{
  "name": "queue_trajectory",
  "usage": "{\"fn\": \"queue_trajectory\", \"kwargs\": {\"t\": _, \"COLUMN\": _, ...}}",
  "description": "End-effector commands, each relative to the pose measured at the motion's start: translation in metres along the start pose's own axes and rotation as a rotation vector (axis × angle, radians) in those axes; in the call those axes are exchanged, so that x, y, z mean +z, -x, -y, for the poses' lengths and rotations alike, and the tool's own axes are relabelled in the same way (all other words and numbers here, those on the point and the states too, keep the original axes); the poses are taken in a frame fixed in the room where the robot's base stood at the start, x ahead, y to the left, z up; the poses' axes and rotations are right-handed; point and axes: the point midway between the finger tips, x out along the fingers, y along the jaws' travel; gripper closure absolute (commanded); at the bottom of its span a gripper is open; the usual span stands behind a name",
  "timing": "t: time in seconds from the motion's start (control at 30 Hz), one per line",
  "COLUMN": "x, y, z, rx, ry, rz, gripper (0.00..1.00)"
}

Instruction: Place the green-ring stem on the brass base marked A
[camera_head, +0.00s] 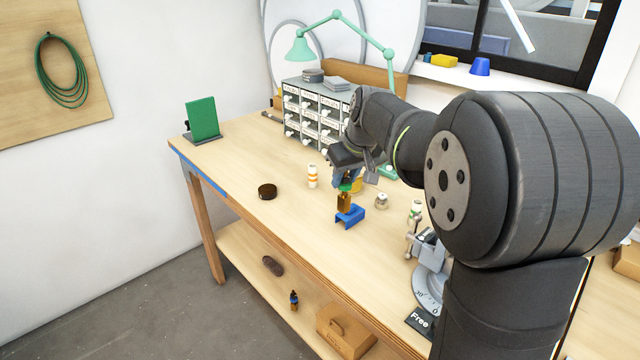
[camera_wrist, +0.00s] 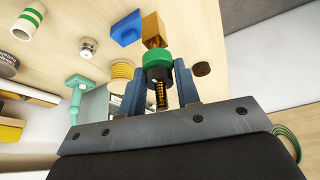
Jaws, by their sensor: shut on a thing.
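My gripper (camera_head: 347,180) points down over the middle of the bench. In the wrist view its blue fingers (camera_wrist: 160,88) are shut on the green-ring stem (camera_wrist: 157,58), which has a green ring, a black collar and a brass coiled or threaded end. The green ring also shows in the head view (camera_head: 346,187). An amber-brown block (camera_wrist: 153,27) lines up with the stem's far end; I cannot tell whether it is joined to it. A blue cradle (camera_head: 350,217) is just below and beside this block. I can read no mark A on any base.
A small metal knob-like piece (camera_head: 381,202) and a green-banded white cylinder (camera_wrist: 28,20) stand nearby. A drawer cabinet (camera_head: 312,112) is behind. The bench's front left is clear.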

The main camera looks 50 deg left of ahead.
Motion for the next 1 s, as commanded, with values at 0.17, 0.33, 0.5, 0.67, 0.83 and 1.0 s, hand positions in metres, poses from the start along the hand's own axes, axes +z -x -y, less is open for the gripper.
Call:
{"fn": "queue_trajectory", "kwargs": {"t": 0.17, "x": -0.018, "y": 0.004, "z": -0.007, "rx": -0.001, "ry": 0.004, "rz": -0.003, "gripper": 1.0}}
{"fn": "queue_trajectory", "kwargs": {"t": 0.33, "x": -0.062, "y": -0.003, "z": -0.011, "rx": -0.003, "ry": 0.008, "rz": -0.004, "gripper": 1.0}}
{"fn": "queue_trajectory", "kwargs": {"t": 0.5, "x": -0.11, "y": -0.013, "z": -0.011, "rx": -0.004, "ry": 0.009, "rz": -0.003, "gripper": 1.0}}
{"fn": "queue_trajectory", "kwargs": {"t": 0.67, "x": -0.149, "y": -0.025, "z": -0.007, "rx": -0.004, "ry": 0.01, "rz": -0.003, "gripper": 1.0}}
{"fn": "queue_trajectory", "kwargs": {"t": 0.83, "x": -0.183, "y": -0.037, "z": -0.001, "rx": -0.002, "ry": 0.009, "rz": -0.004, "gripper": 1.0}}
{"fn": "queue_trajectory", "kwargs": {"t": 1.0, "x": -0.204, "y": -0.047, "z": 0.007, "rx": -0.001, "ry": 0.007, "rz": -0.004, "gripper": 1.0}}
